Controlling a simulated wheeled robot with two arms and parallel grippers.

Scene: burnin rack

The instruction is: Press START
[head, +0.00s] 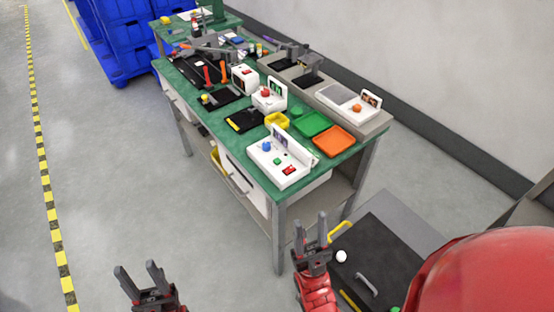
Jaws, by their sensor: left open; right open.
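A white control box (279,162) stands on the near end of the green-topped bench. It carries a blue button (266,146), a green button (277,161) and a red switch (289,170). No START label is readable at this size. Two more white boxes with red parts stand further back, one in the middle (268,98) and one at the right (350,105). My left gripper (137,268) is open and empty over the floor, left of the bench. My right gripper (310,224) is open and empty in front of the bench's near end, apart from the box.
A green tray (314,122) and an orange tray (345,140) lie right of the control box. A yellow bin (277,119) sits behind it. A dark case (375,258) with a handle is at the lower right. Blue crates (125,35) stand at the back left. Floor left of the bench is clear.

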